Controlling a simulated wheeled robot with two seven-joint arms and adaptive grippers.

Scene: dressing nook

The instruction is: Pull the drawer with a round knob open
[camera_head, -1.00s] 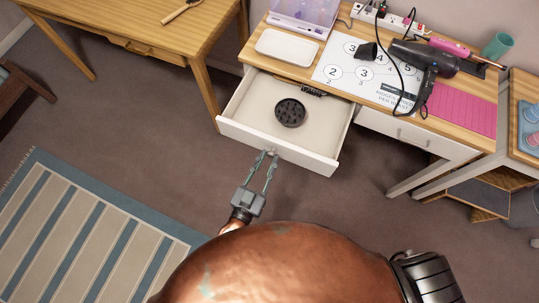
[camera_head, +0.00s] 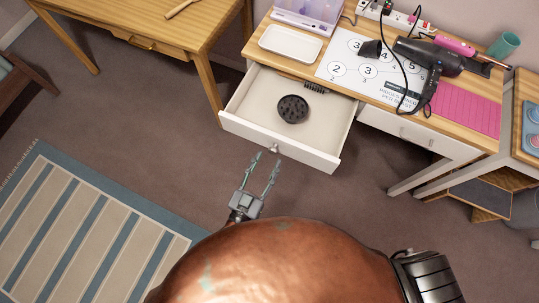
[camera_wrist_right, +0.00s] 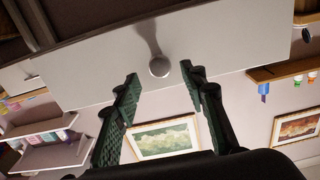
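The white drawer (camera_head: 232,124) of the vanity stands pulled well out, with a dark round spiky disc (camera_head: 292,109) and a dark brush (camera_head: 316,88) inside. Its small round knob (camera_head: 274,149) is at the middle of its front. In the wrist view the knob (camera_wrist_right: 159,66) shows clear, ahead of the fingertips and between their lines. My right gripper (camera_head: 267,157) is open and empty just in front of the drawer front; its fingers also show apart in the wrist view (camera_wrist_right: 160,80). My left gripper is not in view.
A white tray (camera_head: 290,43), a numbered mat (camera_head: 345,77), a hair dryer (camera_head: 430,57) and a pink mat (camera_head: 466,109) lie on the vanity top. A closed drawer with a bar handle (camera_head: 414,139) is to the right. Clear floor lies in front.

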